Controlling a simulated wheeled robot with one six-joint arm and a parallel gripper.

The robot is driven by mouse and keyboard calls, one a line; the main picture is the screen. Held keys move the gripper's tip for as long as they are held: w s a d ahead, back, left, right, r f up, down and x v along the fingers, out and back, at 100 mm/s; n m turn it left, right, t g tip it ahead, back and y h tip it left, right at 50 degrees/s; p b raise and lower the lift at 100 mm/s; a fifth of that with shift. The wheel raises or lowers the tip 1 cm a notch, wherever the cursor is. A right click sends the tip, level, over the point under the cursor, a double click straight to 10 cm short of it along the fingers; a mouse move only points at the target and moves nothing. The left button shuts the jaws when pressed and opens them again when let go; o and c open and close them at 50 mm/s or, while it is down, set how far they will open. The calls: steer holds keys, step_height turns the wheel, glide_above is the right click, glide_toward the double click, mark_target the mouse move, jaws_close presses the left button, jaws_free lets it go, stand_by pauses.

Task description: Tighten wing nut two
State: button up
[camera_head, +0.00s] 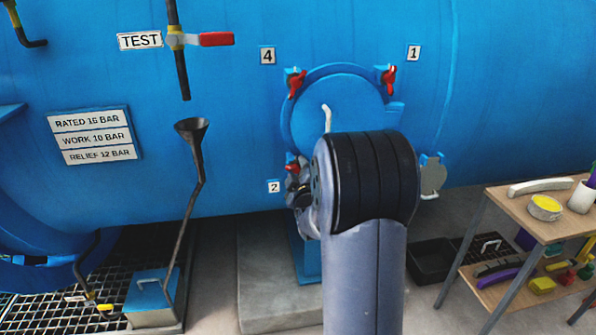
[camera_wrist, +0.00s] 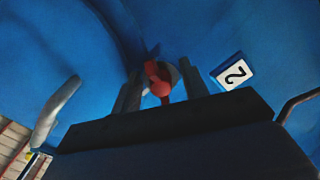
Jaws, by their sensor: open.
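Wing nut two is red (camera_head: 291,168) and sits at the lower left of the round blue door (camera_head: 340,90), near the label "2" (camera_head: 274,187). In the wrist view the red wing nut (camera_wrist: 158,80) shows between the two dark fingers of my gripper (camera_wrist: 160,74). The fingers are open, one on each side of it, and I cannot tell whether either touches it. In the head view my gripper (camera_head: 298,188) is just below the nut and partly hidden by my arm. The label "2" also shows in the wrist view (camera_wrist: 232,71).
Other red wing nuts stand by label 4 (camera_head: 296,82) and label 1 (camera_head: 389,78). A bent door handle (camera_head: 327,117) sticks out above my arm. A grey round plate (camera_head: 433,177) is at the lower right. A wooden-topped trolley (camera_head: 520,205) with objects stands on the right.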

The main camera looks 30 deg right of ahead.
steer(key=shift+c, duration=0.3)
jaws_close()
steer(key=shift+f+m+b, duration=0.1)
steer(key=shift+m+b, duration=0.2)
steer(key=shift+b, duration=0.15)
steer(key=shift+f+m+b, duration=0.15)
steer(key=shift+m+b, duration=0.75)
steer(key=shift+b, duration=0.3)
steer(key=m+b, duration=0.3)
steer(key=shift+a, duration=0.1)
steer(key=m+b, duration=0.2)
steer(key=m, duration=0.2)
steer(key=shift+b, duration=0.4)
steer(key=shift+a+m+b, duration=0.1)
steer(key=shift+m+b, duration=0.5)
steer(key=shift+m, duration=0.6)
